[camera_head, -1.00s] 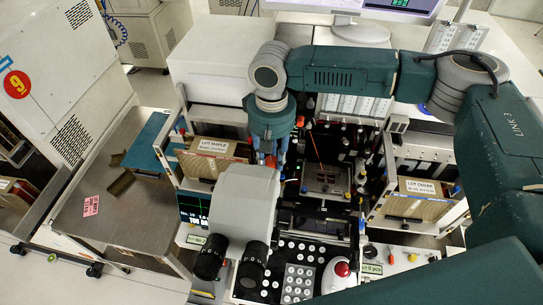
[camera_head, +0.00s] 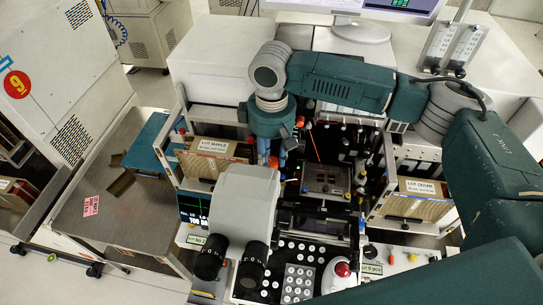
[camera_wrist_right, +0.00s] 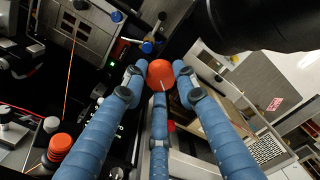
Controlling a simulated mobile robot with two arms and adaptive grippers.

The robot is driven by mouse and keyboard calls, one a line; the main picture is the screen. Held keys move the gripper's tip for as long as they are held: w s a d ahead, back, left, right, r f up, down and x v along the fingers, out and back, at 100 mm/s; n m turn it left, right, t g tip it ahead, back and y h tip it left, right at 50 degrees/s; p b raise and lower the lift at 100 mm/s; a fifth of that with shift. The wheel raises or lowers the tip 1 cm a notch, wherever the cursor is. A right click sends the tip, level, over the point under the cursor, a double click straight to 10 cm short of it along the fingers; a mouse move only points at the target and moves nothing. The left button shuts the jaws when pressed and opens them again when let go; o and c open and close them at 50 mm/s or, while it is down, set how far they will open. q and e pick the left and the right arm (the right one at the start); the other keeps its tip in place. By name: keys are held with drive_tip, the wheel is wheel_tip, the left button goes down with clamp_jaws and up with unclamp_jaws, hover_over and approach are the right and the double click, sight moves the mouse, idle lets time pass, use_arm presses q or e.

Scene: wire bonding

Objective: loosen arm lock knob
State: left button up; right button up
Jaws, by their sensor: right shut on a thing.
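The arm lock knob, an orange-red round knob with a white line (camera_wrist_right: 160,74), is in the upper middle of the right wrist view. The blue fingers of my right gripper (camera_wrist_right: 158,88) close around it from several sides and are shut on it. In the head view, my right gripper (camera_head: 272,150) points down behind the white microscope body (camera_head: 240,200). There the knob shows only as a small orange patch (camera_head: 273,161) between the fingers. My left gripper is not in view.
A LOT MAPLE box (camera_head: 208,165) stands left of the gripper, and a LOT CEDAR box (camera_head: 418,205) stands to the right. The keypad (camera_head: 298,282) and red button (camera_head: 342,269) are in front. Another orange knob (camera_wrist_right: 60,147) is at lower left in the wrist view.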

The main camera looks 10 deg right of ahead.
sight(272, 161)
drive_tip(key=n, duration=1.3)
drive_tip(key=shift+n, duration=0.5)
drive_tip(key=o, duration=1.2)
drive_tip(key=shift+c, duration=0.2)
drive_tip(key=shift+d, duration=0.1)
wheel_tip(272, 161, up, 12)
